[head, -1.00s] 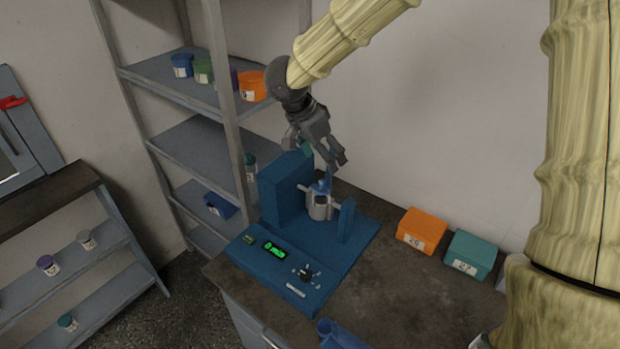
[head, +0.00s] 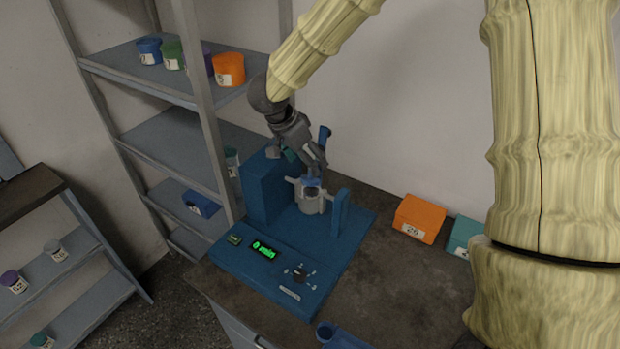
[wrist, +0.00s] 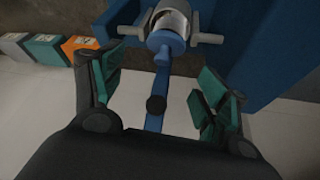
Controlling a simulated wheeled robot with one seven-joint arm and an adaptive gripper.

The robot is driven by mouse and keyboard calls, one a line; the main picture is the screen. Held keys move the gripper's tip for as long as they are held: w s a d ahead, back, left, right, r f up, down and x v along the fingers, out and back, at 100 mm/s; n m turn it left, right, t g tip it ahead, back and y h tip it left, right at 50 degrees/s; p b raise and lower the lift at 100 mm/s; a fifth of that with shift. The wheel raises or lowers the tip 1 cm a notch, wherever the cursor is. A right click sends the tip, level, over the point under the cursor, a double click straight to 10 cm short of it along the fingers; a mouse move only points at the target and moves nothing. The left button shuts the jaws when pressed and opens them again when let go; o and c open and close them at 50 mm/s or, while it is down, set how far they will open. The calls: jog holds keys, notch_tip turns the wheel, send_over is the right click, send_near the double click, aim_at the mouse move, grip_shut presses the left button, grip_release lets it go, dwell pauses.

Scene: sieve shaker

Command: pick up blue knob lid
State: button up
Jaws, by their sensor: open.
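The blue knob lid (head: 312,183) sits at the top of a grey metal canister (head: 312,203) in the blue sieve shaker (head: 268,190). A blue piece also stands up behind my fingers in the head view. My gripper (head: 308,160) is close above the canister, tilted. In the wrist view, my gripper (wrist: 157,85) is open, with teal pads on either side of the stem and visible gaps. My fingers partly hide the lid in the head view.
An orange box (head: 419,218) and a teal box (head: 464,236) stand on the bench to the right. The shaker has a lit green display (head: 263,249) in front. A grey shelf (head: 165,70) with coloured tubs rises at the left. Bare bench lies right of the shaker.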

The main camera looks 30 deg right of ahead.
aim_at(311, 177)
jog(key=shift+p+x, duration=0.9)
jog(key=shift+x, duration=2.3)
jog(key=shift+w, duration=0.15)
jog(key=shift+c, duration=0.2)
jog(key=c, duration=0.9)
jog(key=shift+r, duration=0.1)
